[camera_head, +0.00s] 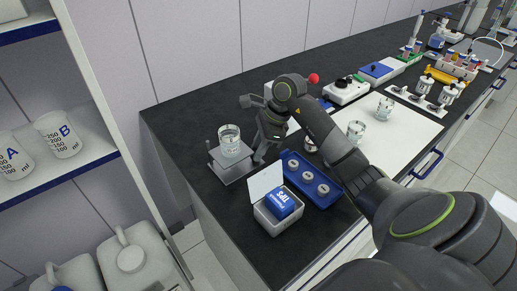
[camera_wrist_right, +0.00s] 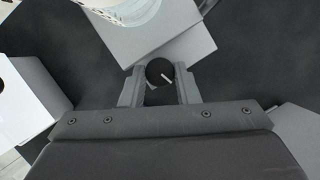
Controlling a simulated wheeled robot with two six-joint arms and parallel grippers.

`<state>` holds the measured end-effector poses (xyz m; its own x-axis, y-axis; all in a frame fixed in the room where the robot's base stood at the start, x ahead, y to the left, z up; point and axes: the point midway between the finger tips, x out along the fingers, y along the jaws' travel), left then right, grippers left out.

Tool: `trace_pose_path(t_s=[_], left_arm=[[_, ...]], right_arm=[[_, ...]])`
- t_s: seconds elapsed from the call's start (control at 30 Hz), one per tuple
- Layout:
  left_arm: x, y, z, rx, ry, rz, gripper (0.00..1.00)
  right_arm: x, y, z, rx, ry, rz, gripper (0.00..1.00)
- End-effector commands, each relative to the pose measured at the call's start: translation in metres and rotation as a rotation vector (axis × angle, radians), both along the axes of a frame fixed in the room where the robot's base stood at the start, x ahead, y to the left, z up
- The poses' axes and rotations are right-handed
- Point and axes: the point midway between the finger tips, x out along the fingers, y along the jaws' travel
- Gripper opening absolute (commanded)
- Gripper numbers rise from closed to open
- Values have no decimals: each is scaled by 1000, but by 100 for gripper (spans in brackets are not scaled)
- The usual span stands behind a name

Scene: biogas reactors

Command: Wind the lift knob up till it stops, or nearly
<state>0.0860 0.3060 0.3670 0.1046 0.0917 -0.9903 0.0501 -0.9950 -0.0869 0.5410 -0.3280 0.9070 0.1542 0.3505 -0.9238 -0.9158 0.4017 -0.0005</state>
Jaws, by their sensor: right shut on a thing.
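The lift (camera_head: 231,171) is a grey metal platform near the left end of the dark bench. A glass beaker (camera_head: 229,142) stands upright on its plate. In the right wrist view, the lift's plate (camera_wrist_right: 160,38) is at the top. The lift knob (camera_wrist_right: 159,72) is black and round with a white mark, in front of the plate's edge. My right gripper (camera_wrist_right: 160,88) is shut on the knob, one finger on each side. In the head view my right gripper (camera_head: 260,156) is beside the lift and hides the knob. My left gripper is out of view.
An open white box with a blue pack (camera_head: 283,203) and a blue tray of round pieces (camera_head: 312,182) lie close in front of my right gripper. Beakers (camera_head: 384,107) stand on a white mat further right. Shelves with jars (camera_head: 57,135) are at the left.

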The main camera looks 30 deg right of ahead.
Motion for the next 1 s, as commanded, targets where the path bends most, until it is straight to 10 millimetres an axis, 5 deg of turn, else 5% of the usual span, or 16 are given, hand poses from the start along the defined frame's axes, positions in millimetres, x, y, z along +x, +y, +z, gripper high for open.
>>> trace_pose_path(t_s=[0.4,0.43,0.57,1.0], left_arm=[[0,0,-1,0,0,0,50],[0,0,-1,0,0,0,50],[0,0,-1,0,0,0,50],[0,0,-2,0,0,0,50]], right_arm=[[-1,0,-1,-1,4,-7,6],[-1,0,-1,-1,4,-7,31],[-1,0,-1,-1,2,-7,48],[-1,-5,10,-3,-3,-6,50]])
